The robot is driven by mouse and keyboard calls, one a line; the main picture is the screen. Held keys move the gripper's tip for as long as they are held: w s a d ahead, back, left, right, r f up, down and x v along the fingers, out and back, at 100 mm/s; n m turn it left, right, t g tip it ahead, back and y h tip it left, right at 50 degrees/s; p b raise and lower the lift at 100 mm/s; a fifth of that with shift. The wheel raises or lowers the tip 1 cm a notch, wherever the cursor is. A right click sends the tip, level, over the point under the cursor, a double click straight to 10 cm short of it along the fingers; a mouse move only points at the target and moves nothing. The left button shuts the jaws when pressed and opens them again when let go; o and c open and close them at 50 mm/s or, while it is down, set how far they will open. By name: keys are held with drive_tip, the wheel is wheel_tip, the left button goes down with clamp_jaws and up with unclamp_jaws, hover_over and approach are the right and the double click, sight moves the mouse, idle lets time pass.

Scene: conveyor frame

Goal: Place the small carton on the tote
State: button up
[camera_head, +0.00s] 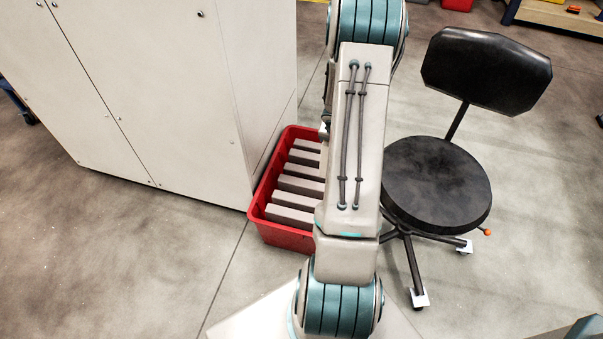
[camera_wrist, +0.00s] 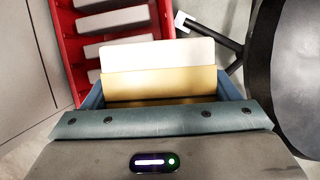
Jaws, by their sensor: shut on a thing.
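The red tote (camera_head: 257,217) stands on the floor beside the tall white cabinet. It holds several pale blocks or cartons in a row. In the wrist view the tote (camera_wrist: 66,45) is at the upper left, beyond my gripper. My gripper (camera_wrist: 165,98) is shut on a small carton (camera_wrist: 160,83), which has a tan side and a white top. The held carton looks to be above and just to the right of the tote's near part, though its height is unclear. In the head view my arm hides the gripper, the carton and the tote's right side.
A black swivel chair (camera_head: 436,182) stands close to the right of the tote and my arm; its seat (camera_wrist: 290,70) fills the right of the wrist view. The white cabinet (camera_head: 150,80) borders the tote on the left. The floor in front is clear.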

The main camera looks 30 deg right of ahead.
drive_tip(key=w+a+f+b, duration=0.6)
drive_tip(key=w+f, duration=0.3)
drive_tip(key=f, duration=0.2)
drive_tip(key=shift+w+a+f+n+b, duration=0.25)
drive_tip(key=shift+n+b, duration=0.15)
drive_tip(key=shift+b, duration=0.4)
